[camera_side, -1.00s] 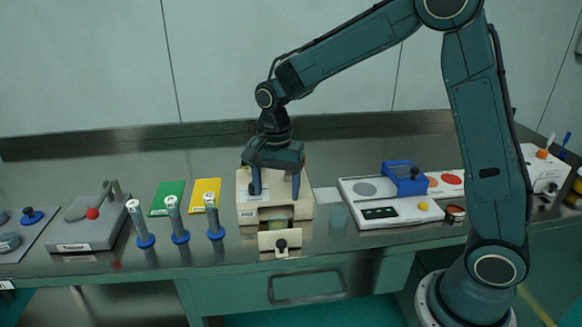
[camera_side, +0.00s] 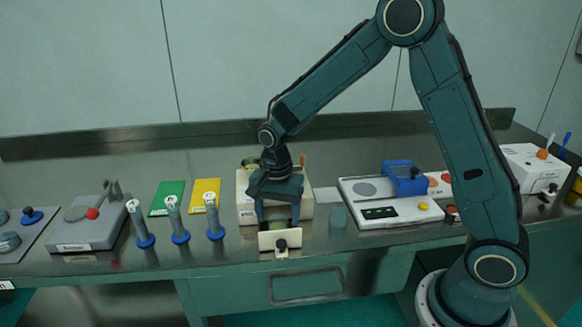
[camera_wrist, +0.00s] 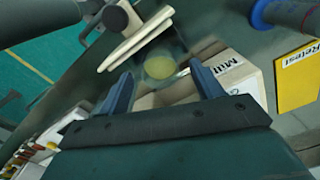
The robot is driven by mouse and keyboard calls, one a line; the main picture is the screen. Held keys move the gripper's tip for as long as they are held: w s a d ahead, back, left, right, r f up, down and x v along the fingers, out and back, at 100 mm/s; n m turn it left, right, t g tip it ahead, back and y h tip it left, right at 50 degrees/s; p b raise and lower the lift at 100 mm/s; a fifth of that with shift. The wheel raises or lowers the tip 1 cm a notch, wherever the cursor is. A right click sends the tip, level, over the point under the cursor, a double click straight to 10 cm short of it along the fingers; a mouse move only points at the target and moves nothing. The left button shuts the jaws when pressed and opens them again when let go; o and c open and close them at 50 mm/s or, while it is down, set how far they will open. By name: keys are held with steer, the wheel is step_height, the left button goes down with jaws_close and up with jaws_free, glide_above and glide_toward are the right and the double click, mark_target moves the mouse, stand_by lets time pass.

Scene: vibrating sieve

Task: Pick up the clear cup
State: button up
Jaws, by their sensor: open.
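A clear cup (camera_wrist: 160,67) with yellowish contents shows in the wrist view, between my gripper's fingers, just behind the cream front panel. My gripper (camera_wrist: 161,85) is open, with one finger on each side of the cup; I cannot tell whether they touch it. In the side view my gripper (camera_side: 280,218) points down at the front of the cream sieve box (camera_side: 245,208), and this cup is mostly hidden by the panel and fingers.
The cream front panel (camera_side: 270,241) with a black knob stands close in front of my fingers. Blue-based tubes (camera_side: 175,220) and green (camera_side: 167,198) and yellow cards (camera_side: 205,190) are to the left. A white instrument with a blue part (camera_side: 404,178) is to the right.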

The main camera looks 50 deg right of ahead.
steer(key=shift+f, duration=1.2)
steer(key=c, duration=1)
